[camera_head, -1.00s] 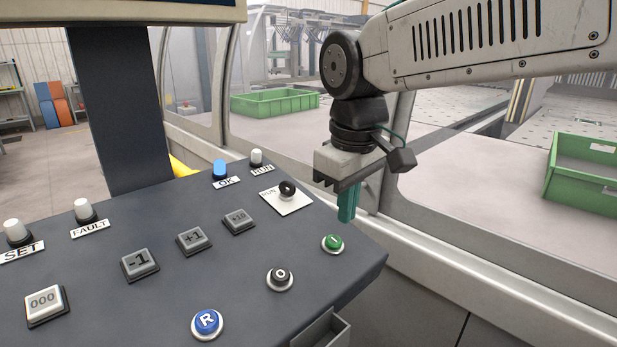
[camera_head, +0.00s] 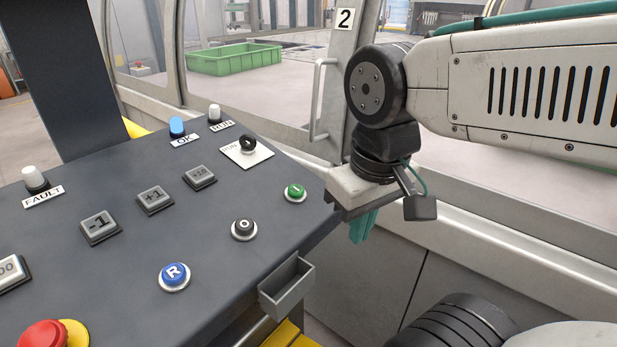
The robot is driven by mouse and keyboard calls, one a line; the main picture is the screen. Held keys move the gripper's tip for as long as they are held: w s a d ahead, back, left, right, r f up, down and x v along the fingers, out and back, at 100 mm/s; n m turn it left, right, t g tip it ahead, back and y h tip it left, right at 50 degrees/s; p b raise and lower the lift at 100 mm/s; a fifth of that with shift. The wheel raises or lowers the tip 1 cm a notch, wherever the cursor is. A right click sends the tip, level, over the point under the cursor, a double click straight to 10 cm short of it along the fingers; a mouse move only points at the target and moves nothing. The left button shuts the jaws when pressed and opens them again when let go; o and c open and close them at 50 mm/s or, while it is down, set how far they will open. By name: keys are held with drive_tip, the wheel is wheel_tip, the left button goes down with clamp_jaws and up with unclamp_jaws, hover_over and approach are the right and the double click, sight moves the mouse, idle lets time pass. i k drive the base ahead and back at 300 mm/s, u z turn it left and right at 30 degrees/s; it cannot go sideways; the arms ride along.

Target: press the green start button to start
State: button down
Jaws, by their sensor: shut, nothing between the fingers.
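The green start button (camera_head: 295,192), marked "I", sits in a pale ring near the right edge of the dark sloped control panel (camera_head: 225,290). My gripper (camera_head: 360,232) is to the right of the button, just past the panel's right edge. Its teal fingers point down, are together and hold nothing. They do not touch the button, which is in plain view.
A black "O" button (camera_head: 244,229) and a blue "R" button (camera_head: 174,275) sit left of and below the green one. A key switch (camera_head: 248,146) is above it. A small grey tray (camera_head: 288,287) hangs on the panel's front edge. A door handle (camera_head: 320,100) stands behind.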

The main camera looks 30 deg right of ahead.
sight(295, 191)
drive_tip(key=k, duration=1.2)
drive_tip(key=z, duration=0.3)
drive_tip(key=i, duration=0.75)
drive_tip(key=u, duration=0.35)
